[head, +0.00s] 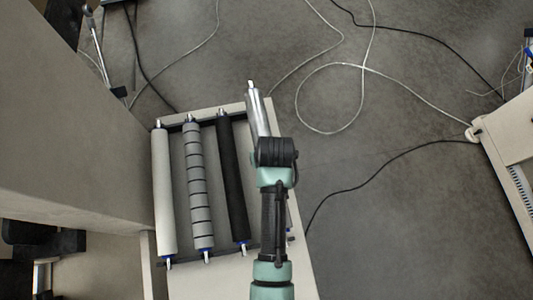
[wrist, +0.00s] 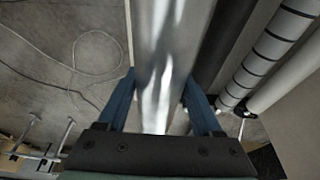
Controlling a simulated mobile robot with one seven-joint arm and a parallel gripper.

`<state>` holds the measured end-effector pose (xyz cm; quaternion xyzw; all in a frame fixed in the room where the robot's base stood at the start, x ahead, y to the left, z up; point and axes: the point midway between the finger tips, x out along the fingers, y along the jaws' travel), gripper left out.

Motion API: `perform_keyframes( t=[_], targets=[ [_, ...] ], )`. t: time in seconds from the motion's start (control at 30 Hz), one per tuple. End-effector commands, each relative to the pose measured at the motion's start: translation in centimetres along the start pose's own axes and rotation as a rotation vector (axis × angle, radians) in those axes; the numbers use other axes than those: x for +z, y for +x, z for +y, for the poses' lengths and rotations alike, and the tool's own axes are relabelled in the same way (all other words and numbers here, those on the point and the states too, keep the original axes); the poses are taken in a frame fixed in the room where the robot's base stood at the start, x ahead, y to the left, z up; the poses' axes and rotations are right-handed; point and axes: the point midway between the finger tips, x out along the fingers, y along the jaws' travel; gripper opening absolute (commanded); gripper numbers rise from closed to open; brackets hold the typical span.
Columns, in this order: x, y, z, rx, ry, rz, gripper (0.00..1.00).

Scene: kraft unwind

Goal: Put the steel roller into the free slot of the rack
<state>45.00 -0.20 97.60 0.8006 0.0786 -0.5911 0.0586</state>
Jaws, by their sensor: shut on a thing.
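The shiny steel roller (head: 259,112) is in my gripper (wrist: 160,98). In the wrist view the roller (wrist: 172,40) runs lengthwise between the two blue fingers, which close on it from both sides. In the head view its far end with a thin pin sticks out past my wrist; the rest is hidden under my arm. The roller is over the right side of the rack (head: 174,122), slightly tilted against the seated rollers. The free slot seems to lie at the right, mostly covered by my arm. I cannot tell whether the roller touches the rack.
The rack holds a pale roller (head: 164,190), a grey roller with black rings (head: 198,185) and a black roller (head: 232,175). A large grey panel (head: 80,110) stands close at left. Cables (head: 365,68) lie on the floor. A pale machine (head: 510,145) stands at right.

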Motion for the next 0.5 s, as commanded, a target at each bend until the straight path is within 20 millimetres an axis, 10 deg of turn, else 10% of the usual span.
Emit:
perform_keyframes(
  t=[0.5],
  targets=[
    [0.09, 0.83, -0.02, 0.0, 0.0, 0.006, 0.0]
  ],
)
